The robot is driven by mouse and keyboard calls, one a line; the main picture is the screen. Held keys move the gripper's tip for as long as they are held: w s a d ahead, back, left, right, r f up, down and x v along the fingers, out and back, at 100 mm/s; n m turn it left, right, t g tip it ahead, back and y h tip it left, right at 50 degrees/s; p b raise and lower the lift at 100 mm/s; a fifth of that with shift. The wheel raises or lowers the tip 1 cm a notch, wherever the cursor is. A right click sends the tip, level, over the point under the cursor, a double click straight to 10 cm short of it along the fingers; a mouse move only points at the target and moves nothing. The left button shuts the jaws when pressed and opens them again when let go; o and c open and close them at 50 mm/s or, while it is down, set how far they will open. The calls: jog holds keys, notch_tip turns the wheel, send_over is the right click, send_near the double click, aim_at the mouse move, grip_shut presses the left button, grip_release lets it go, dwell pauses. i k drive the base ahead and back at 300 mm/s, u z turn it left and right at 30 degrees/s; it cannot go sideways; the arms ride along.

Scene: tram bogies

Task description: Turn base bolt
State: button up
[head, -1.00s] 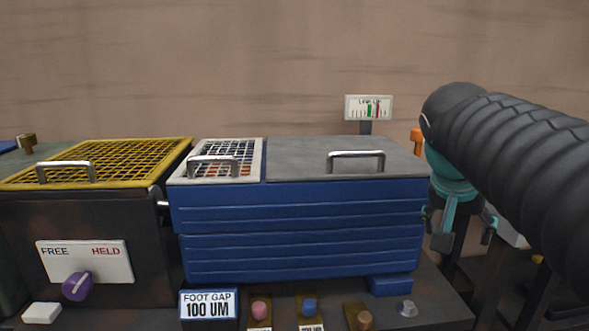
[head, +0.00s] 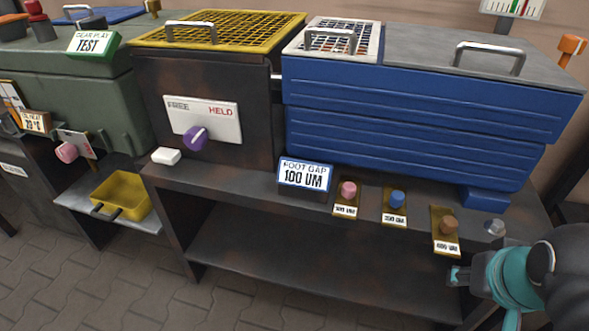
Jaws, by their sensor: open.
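A small grey metal bolt (head: 495,228) stands on the bench top near its right end, just in front of the blue foot (head: 487,198) of the blue ribbed box (head: 410,120). I take it for the base bolt. My gripper (head: 482,297) is at the lower right, with teal and dark parts. It is open, and nothing shows between its fingers. In the picture it is below the bolt and apart from it, in front of the bench edge. My arm covers the lower right corner.
A "FOOT GAP 100 UM" sign (head: 305,175) and pink (head: 348,189), blue (head: 397,199) and brown (head: 448,225) pieces on labelled plates line the bench front. A purple knob (head: 195,138) points toward HELD. A gauge (head: 513,8) is cut off at the top.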

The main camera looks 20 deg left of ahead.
aim_at(496, 227)
jog(key=u, duration=0.6)
jog(key=k, duration=0.55)
jog(key=u, duration=0.85)
jog(key=k, duration=1.05)
jog(key=z, duration=0.3)
